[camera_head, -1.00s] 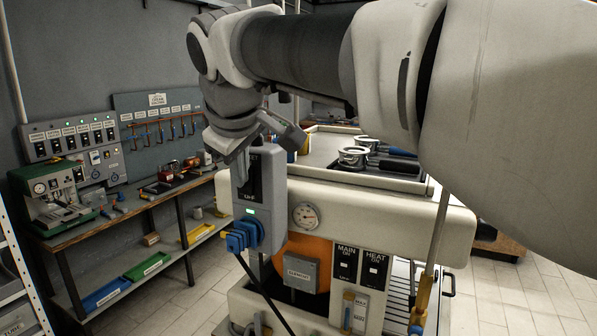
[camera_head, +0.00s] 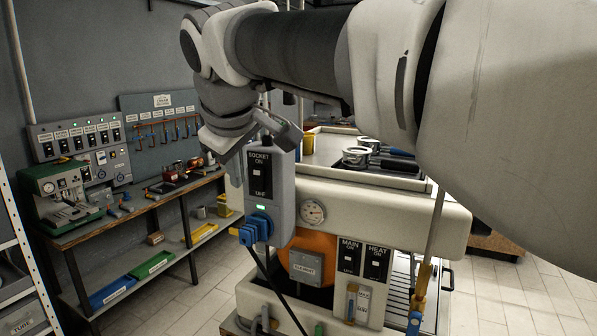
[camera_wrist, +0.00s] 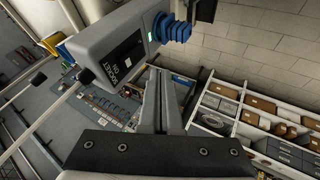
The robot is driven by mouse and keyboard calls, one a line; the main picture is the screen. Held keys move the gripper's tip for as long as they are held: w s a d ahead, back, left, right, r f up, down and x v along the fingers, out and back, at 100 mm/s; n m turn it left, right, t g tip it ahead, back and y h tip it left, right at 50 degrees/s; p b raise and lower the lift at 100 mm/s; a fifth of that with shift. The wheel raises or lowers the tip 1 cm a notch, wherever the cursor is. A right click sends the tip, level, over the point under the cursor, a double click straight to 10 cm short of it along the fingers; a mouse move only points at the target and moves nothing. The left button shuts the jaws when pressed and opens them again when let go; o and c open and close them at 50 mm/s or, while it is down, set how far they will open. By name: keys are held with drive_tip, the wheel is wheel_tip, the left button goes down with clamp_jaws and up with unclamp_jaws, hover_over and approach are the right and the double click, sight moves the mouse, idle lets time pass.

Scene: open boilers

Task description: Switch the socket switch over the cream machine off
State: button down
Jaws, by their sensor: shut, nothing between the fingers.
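The grey socket box (camera_head: 282,190) stands in front of the cream machine (camera_head: 385,203). The rocker's tilt is hard to tell.
The machine front has a gauge (camera_head: 312,212) and MAIN and HEAT switches (camera_head: 362,262). Metal portafilters (camera_head: 356,156) lie on top. A bench (camera_head: 150,205) with a green machine (camera_head: 55,192) and a switch panel (camera_head: 78,137) stand at the left. Tiled floor lies between.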

drive_tip(key=v, duration=0.9)
drive_tip(key=shift+w+d+r, duration=0.2)
drive_tip(key=shift+w+r, duration=0.05)
drive_tip(key=shift+r, duration=0.1)
drive_tip(key=shift+s, duration=0.15)
